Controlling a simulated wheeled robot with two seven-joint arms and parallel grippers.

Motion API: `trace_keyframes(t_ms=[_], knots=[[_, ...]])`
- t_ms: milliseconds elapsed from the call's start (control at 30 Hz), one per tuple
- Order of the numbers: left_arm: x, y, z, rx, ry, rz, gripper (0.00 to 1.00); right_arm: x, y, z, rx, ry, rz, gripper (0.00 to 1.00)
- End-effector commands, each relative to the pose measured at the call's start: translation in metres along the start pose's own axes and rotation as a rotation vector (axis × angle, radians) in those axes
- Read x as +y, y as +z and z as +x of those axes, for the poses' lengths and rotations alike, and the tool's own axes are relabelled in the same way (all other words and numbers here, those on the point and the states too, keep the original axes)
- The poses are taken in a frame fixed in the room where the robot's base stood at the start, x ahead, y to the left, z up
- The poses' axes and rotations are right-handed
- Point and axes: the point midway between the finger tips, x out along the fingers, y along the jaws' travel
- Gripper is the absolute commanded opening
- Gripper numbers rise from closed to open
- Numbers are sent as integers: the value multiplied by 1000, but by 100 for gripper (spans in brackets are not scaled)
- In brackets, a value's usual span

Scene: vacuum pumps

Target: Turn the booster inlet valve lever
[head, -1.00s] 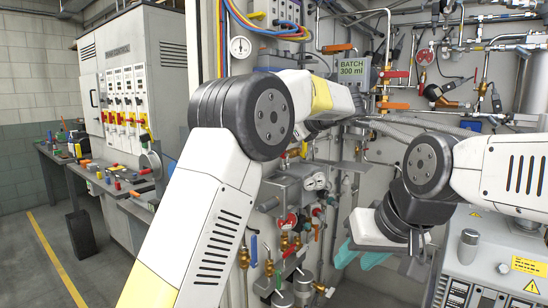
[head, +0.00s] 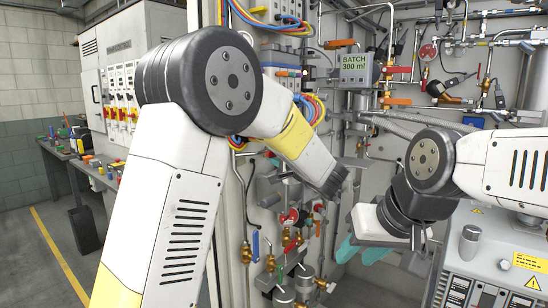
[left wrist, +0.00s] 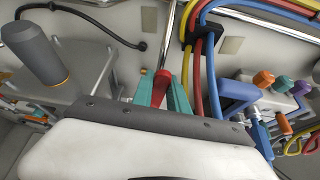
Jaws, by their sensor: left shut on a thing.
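In the left wrist view my left gripper (left wrist: 162,82) has its teal fingers closed on the two sides of a red lever (left wrist: 161,90), which I take to be the valve lever. The lever's lower part is hidden behind the gripper body. In the head view my left wrist reaches down to the right at the pump panel, and its fingers and the lever cannot be made out there. My right gripper (head: 361,253) points down to the left at the right of the panel, its teal fingers apart and empty.
Coloured hoses (left wrist: 205,60) run close to the right of the lever in the left wrist view. A grey cylinder (left wrist: 33,50) stands at the left there. In the head view a "BATCH 300 ml" display (head: 355,66) hangs above, and brass valves (head: 270,262) sit below.

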Motion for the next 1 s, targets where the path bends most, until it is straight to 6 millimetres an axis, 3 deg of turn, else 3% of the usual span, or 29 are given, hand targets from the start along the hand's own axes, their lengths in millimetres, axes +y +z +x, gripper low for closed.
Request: trace_keyframes(t_ms=[33, 133, 167, 567, 1000], knots=[[5, 0, 0, -1, -13, -27, 21, 0, 0, 0, 0, 0, 0, 36], [3, 0, 0, -1, -10, -26, 41, 0, 0, 0, 0, 0, 0, 36], [3, 0, 0, -1, -10, -26, 43, 0, 0, 0, 0, 0, 0, 36], [2, 0, -1, -1, -10, -27, 43, 0, 0, 0, 0, 0, 0, 36], [2, 0, -18, -1, -9, -27, 43, 0, 0, 0, 0, 0, 0, 36]])
